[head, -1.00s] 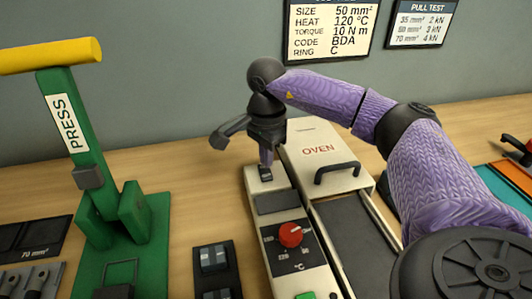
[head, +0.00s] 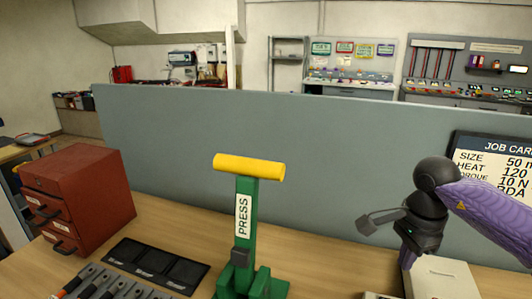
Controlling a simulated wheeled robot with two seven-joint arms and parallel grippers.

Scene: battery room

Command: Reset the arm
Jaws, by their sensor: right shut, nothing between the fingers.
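My right arm comes in from the right edge, with purple links and dark joints. Its gripper (head: 406,261) points down at the lower right, shut and empty. It is over or beside the pale top of the oven unit (head: 447,279), which the frame's bottom edge cuts off. I cannot tell whether the fingertips touch it. My left arm and gripper are not in view.
A green press (head: 246,240) with a yellow handle (head: 249,168) stands mid-bench. A red drawer cabinet (head: 88,190), black trays (head: 157,264) and several tools (head: 105,285) are at left. A grey partition (head: 320,165) runs behind, bearing a job card (head: 495,165).

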